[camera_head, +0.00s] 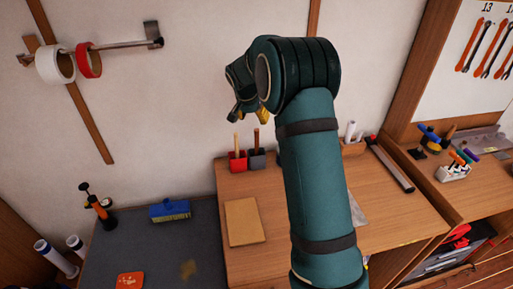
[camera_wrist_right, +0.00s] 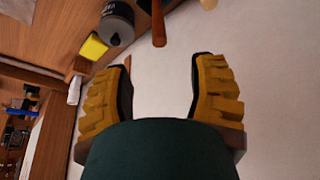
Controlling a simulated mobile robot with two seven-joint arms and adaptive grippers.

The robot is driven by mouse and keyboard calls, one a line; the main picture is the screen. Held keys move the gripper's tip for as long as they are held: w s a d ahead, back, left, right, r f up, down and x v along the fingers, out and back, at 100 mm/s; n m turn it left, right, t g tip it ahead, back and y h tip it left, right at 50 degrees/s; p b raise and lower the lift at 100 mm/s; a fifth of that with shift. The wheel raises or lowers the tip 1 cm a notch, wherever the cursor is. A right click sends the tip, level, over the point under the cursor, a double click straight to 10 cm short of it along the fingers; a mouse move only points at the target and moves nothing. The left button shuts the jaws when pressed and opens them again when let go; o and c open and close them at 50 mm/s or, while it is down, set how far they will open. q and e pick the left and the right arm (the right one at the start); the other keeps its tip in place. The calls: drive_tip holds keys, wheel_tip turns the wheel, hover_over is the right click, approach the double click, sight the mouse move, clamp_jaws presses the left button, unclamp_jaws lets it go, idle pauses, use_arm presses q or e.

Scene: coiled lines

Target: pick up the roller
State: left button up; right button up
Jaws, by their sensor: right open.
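I cannot surely make out which thing is the roller. A long dark bar (camera_head: 390,164) with a pale edge lies on the wooden bench, right of my right arm. A blue-handled tool (camera_head: 430,134) stands farther right. My right gripper (camera_head: 248,116) is raised in front of the wall, above the red and grey cups and well apart from the bench. In the wrist view its yellow-padded fingers (camera_wrist_right: 162,60) are spread with nothing between them. My right arm hides part of the bench. My left gripper is not in view.
A red cup (camera_head: 238,161) and a grey cup (camera_head: 257,159) hold handles. A brown board (camera_head: 244,221) lies on the bench. Tape rolls (camera_head: 56,65) hang on a wall rod. A marker holder (camera_head: 454,172) stands at right.

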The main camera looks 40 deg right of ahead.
sight(257, 130)
drive_tip(key=x, duration=0.8)
drive_tip(key=shift+s+f, duration=0.1)
drive_tip(key=shift+s, duration=0.05)
drive_tip(key=shift+a+x, duration=0.15)
drive_tip(key=shift+x, duration=0.75)
drive_tip(key=shift+a+x, duration=0.15)
drive_tip(key=shift+x, duration=0.75)
drive_tip(key=shift+a+x, duration=0.2)
drive_tip(key=shift+x, duration=0.7)
drive_tip(key=shift+s+f, duration=0.15)
clamp_jaws()
